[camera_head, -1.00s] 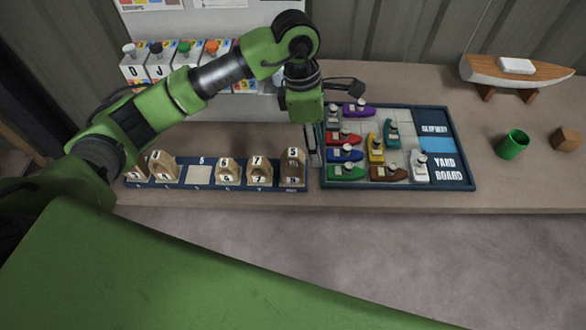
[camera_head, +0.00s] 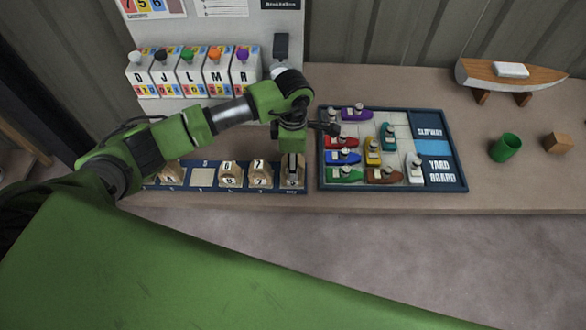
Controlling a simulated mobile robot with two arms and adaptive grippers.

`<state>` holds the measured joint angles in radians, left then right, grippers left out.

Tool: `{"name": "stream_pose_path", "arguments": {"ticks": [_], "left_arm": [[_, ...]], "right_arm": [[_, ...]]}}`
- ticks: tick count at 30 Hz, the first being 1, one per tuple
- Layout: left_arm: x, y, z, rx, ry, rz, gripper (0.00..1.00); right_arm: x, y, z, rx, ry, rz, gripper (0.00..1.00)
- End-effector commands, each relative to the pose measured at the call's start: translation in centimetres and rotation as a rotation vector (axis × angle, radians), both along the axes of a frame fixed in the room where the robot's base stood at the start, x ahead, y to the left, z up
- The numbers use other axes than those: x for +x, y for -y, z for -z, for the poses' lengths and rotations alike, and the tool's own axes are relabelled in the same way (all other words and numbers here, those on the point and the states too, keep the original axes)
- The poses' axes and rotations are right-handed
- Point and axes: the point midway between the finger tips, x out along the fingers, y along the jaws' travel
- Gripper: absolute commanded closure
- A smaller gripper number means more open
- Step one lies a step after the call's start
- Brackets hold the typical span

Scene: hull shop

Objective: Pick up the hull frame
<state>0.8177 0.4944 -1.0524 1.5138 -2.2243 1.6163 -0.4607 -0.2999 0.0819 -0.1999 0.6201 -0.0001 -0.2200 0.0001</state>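Wooden hull frames with number labels sit in a row on a dark blue rack (camera_head: 203,178). The rightmost hull frame (camera_head: 292,182) stands at the rack's right end. Two more, a frame (camera_head: 230,176) and another (camera_head: 260,175), stand left of it. My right gripper is not in view.
The yard board (camera_head: 452,150) with several coloured toy boats lies just right of the rack. Lettered dispensers (camera_head: 190,75) stand behind my arm. A green cup (camera_head: 505,148), a wooden block (camera_head: 558,143) and a model boat (camera_head: 510,74) are at right.

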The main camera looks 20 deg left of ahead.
Motion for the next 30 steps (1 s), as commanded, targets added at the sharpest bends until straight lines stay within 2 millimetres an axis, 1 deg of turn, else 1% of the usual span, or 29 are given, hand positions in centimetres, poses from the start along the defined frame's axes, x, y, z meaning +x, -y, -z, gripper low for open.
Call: {"name": "stream_pose_path", "arguments": {"ticks": [1,3,6,9,14,15,17,18,19,30], "left_arm": [[-0.1,0.0,0.3,0.000,-0.005,-0.001,0.56],[0.0,0.0,1.5,-0.001,-0.003,-0.001,0.56],[0.0,0.0,2.4,-0.002,-0.002,0.000,0.56],[0.1,0.0,2.8,-0.001,0.001,0.001,0.56],[0.1,0.0,2.8,-0.001,0.001,0.001,0.56],[0.1,0.0,2.8,-0.001,0.001,0.001,0.66],[0.1,0.0,2.8,-0.001,0.001,0.001,0.82],[0.1,0.0,2.8,-0.001,0.001,0.001,0.92],[0.1,0.0,2.8,-0.001,0.001,0.001,1.00],[0.2,0.0,2.5,-0.001,0.002,0.000,1.00]], "right_arm": [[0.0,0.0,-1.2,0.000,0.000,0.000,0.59],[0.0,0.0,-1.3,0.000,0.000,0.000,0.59],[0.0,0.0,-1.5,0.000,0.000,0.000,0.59],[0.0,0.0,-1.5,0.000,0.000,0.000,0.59],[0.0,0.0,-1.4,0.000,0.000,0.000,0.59],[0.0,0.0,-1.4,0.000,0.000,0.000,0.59],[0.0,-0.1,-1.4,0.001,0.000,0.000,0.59],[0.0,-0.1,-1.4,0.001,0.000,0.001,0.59],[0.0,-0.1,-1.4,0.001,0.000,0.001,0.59],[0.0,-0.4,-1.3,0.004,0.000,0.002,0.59]]}}
